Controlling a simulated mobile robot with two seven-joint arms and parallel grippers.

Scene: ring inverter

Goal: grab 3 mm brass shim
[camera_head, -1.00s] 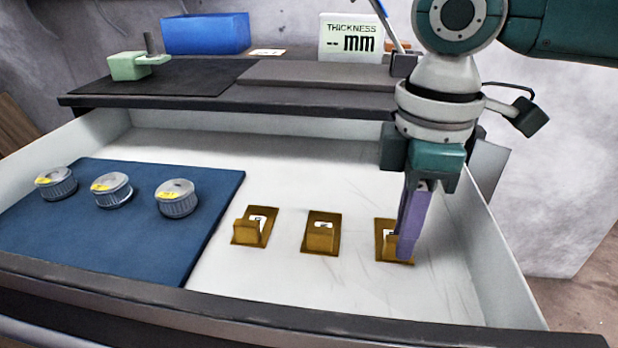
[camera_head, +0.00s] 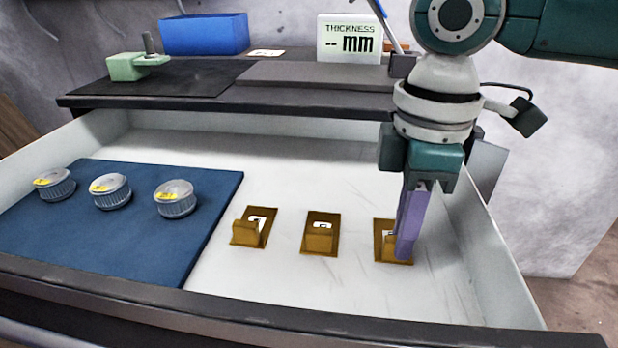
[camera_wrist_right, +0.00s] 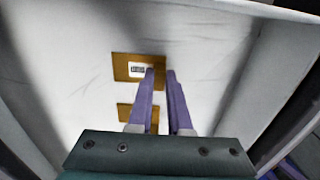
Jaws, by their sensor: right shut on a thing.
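Three brass shims with upright tabs and white labels lie in a row in the open drawer: a left one (camera_head: 248,240), a middle one (camera_head: 318,244) and a right one (camera_head: 383,254). Their label numbers are too small to read surely. My right gripper (camera_head: 404,256) points down at the right shim, its purple fingers shut on that shim's tab. In the right wrist view the fingers (camera_wrist_right: 161,72) reach the shim plate (camera_wrist_right: 122,66) and partly cover another shim (camera_wrist_right: 124,112). My left gripper is not in view.
A blue mat (camera_head: 110,240) with three grey knurled cylinders (camera_head: 176,199) fills the drawer's left side. The drawer's right wall (camera_head: 490,245) is close to my right gripper. Behind stand a thickness display (camera_head: 349,40), a blue bin (camera_head: 204,34) and a green fixture (camera_head: 135,66).

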